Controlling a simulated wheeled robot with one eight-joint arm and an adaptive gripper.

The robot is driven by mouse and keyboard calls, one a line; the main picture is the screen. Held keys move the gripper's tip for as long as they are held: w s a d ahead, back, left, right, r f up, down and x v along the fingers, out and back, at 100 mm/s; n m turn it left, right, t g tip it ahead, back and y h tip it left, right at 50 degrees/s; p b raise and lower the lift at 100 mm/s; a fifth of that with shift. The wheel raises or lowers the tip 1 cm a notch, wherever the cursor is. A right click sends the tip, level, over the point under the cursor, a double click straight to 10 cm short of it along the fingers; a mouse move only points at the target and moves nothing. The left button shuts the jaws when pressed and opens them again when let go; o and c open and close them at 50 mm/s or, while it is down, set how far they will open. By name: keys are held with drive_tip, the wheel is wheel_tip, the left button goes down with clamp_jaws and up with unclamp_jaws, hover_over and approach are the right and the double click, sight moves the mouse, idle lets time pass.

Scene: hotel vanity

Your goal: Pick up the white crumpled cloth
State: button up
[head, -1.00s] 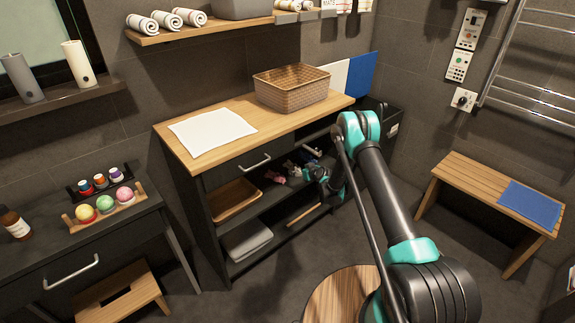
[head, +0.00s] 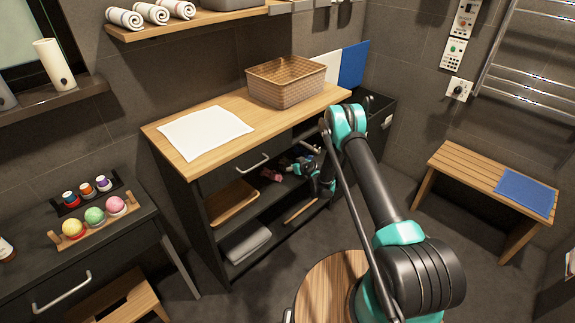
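I cannot clearly pick out a white crumpled cloth. A white cloth (head: 205,132) lies flat on the wooden countertop (head: 250,104), with no crumpling visible. Small crumpled pinkish things (head: 271,174) sit on the upper open shelf of the dark vanity under the countertop. My gripper (head: 302,166) is low at the front of that shelf, to the right of the pinkish things. It is small and dark in this view, so its fingers and anything between them cannot be made out. My arm hides the right end of the vanity.
A woven basket (head: 286,82) stands on the countertop. A wooden tray (head: 231,203) and a folded grey towel (head: 245,243) are on the vanity's shelves. Floor between vanity and bench is open.

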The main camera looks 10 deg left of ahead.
drive_tip(key=c, duration=1)
drive_tip(key=shift+c, duration=0.2)
drive_tip(key=shift+r, duration=0.15)
